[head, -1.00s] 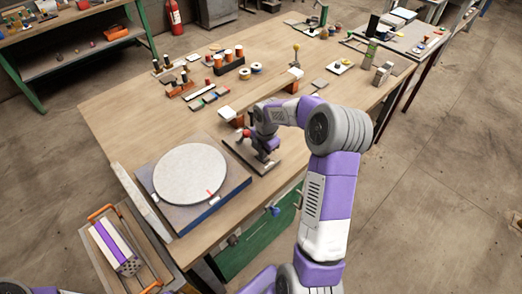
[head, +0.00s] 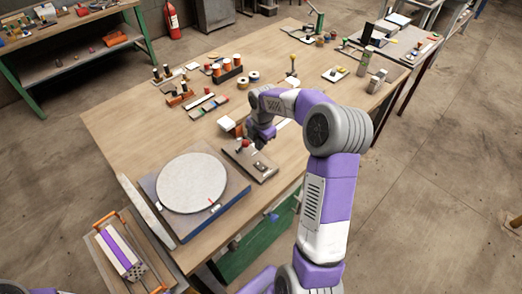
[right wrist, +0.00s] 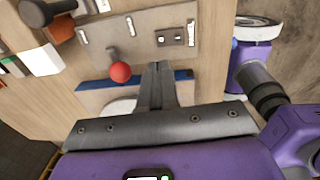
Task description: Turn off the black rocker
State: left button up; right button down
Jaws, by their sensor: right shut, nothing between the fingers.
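A grey-brown plate (head: 262,171) lies near the table's front edge, right of the turntable. It carries a lever with a red ball (right wrist: 120,72) and a small switch block (right wrist: 178,37) with dark rocker-like parts, seen in the right wrist view. In the head view the dark part (head: 259,165) on the plate is too small to read, so I cannot tell the rocker's position. My right gripper (right wrist: 157,68) is shut and empty, its fingertips near the plate, below the switch block in the wrist picture, apparently apart from it. My left gripper is out of view.
A round grey turntable (head: 192,183) stands left of the plate. A tray with orange handles (head: 104,219) holds a white and purple block (head: 120,250). Spools (head: 227,64) and small parts stand farther back. Bare tabletop (head: 135,120) lies to the left.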

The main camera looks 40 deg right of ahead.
jog(key=shift+w+r+p, duration=0.15)
jog(key=shift+r+p, duration=0.05)
jog(key=shift+r, duration=0.95)
jog(key=shift+w+r+p, duration=0.15)
jog(key=shift+r, duration=0.95)
